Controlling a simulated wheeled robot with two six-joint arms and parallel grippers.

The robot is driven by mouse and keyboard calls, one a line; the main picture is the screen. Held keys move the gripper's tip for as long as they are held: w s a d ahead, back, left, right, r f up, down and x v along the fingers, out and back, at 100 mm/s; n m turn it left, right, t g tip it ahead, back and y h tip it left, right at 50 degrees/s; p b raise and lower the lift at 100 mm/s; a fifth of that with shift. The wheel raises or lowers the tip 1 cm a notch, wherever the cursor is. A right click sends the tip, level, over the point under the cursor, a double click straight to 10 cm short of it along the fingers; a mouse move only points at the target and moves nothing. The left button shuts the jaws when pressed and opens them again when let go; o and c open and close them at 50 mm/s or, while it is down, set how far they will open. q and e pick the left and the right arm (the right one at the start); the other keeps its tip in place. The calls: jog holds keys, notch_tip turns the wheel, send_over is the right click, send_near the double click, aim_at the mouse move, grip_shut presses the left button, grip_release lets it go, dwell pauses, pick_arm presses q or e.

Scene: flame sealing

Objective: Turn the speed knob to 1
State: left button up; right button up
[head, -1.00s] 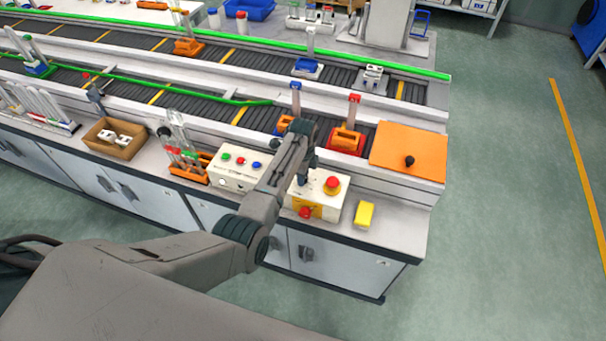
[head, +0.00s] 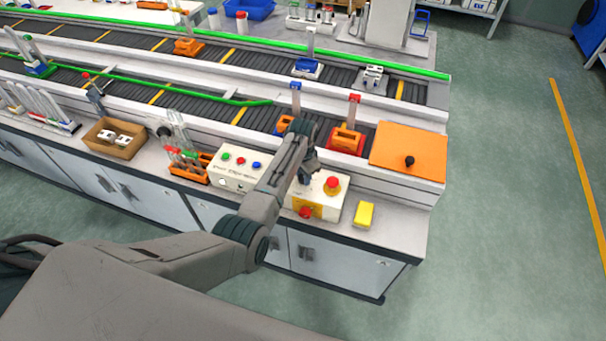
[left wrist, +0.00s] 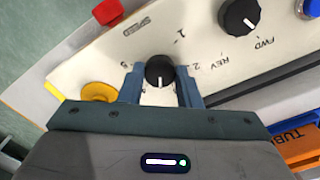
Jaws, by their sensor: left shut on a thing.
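The speed knob (left wrist: 160,72) is round and black with a white pointer line, on a cream control panel (left wrist: 160,35). In the left wrist view its line points down the picture, toward my gripper's palm. Printed marks lie around it, including a 1 above it and a 2 to its right. My left gripper (left wrist: 161,85) has its blue-grey fingers on both sides of the knob, shut on it. In the head view the left gripper (head: 308,168) is over the control boxes, and the arm hides the knob. My right gripper is not in view.
A second black knob (left wrist: 239,16) marked FWD and REV is close by. A red emergency button (head: 331,184) sits on the box to the right. A yellow block (head: 364,214) lies on the bench beyond it. A conveyor with orange and red holders runs behind.

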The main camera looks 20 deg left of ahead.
pick_arm(q)
jog(key=n, duration=0.3)
jog(key=shift+n, duration=0.4)
jog(key=n, duration=0.3)
jog(key=shift+n, duration=0.3)
jog(key=n, duration=0.4)
jog(key=shift+n, duration=0.3)
jog(key=n, duration=0.2)
jog(key=shift+n, duration=0.3)
jog(key=n, duration=0.3)
jog(key=shift+r+n, duration=0.1)
jog(key=shift+n, duration=0.2)
jog(key=n, duration=0.4)
jog(key=shift+n, duration=0.3)
jog(key=n, duration=0.4)
jog(key=shift+n, duration=1.2)
